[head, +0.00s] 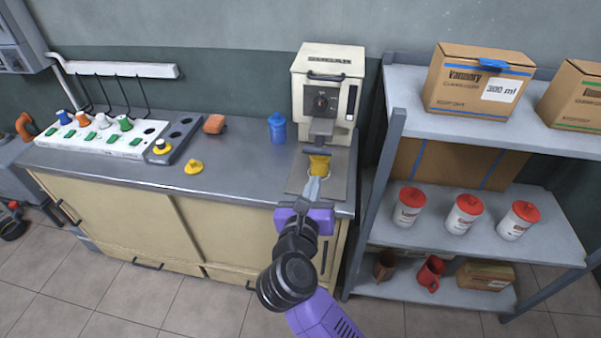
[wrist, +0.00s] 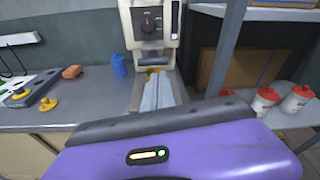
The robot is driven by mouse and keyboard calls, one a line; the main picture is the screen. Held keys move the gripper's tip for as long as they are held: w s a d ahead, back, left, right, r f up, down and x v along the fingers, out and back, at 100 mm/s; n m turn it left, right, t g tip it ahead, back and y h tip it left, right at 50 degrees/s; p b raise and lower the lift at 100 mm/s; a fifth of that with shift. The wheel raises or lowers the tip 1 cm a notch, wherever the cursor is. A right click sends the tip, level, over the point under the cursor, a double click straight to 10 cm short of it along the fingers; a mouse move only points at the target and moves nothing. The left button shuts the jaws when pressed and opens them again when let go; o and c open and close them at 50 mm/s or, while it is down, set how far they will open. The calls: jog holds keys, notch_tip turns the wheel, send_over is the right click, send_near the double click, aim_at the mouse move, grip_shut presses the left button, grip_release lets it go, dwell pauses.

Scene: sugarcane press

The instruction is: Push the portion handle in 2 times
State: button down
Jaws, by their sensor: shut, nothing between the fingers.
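The cream sugar dispenser (head: 327,88) stands at the back right of the counter, with a dark dial on its front. A grey part with a dark bar (head: 316,150), which looks like the portion handle, sticks out low on its front; in the wrist view it shows above my fingertips (wrist: 150,54). A yellow cup (head: 320,165) stands below it, partly hidden by the handle and my fingers. My gripper (head: 313,186) is shut and empty, pointing at the cup and handle from the front. I cannot tell whether the fingertips touch the cup.
A blue lidded jar (head: 277,127) stands left of the dispenser, with an orange block (head: 214,124) further left. A grey shelf rack (head: 393,150) stands close on the right.

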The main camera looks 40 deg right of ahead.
aim_at(318, 150)
jog(key=shift+w+a+f+m+t+y, duration=0.1)
jog(key=shift+a+f+m+t+y, duration=0.1)
jog(key=shift+a+m, duration=0.2)
jog(key=shift+a+f+m+t+y, duration=0.1)
jog(key=shift+a+f+m+y, duration=0.1)
jog(key=shift+a+m, duration=0.2)
jog(key=p+x, duration=0.2)
jog(key=x, duration=1.2)
jog(key=shift+d, duration=0.15)
jog(key=x, duration=0.3)
jog(key=shift+w+d+r, duration=0.1)
jog(key=shift+d+r, duration=0.1)
jog(key=shift+r, duration=0.15)
jog(key=shift+w+d, duration=0.1)
jog(key=shift+d, duration=0.15)
jog(key=shift+r, duration=0.1)
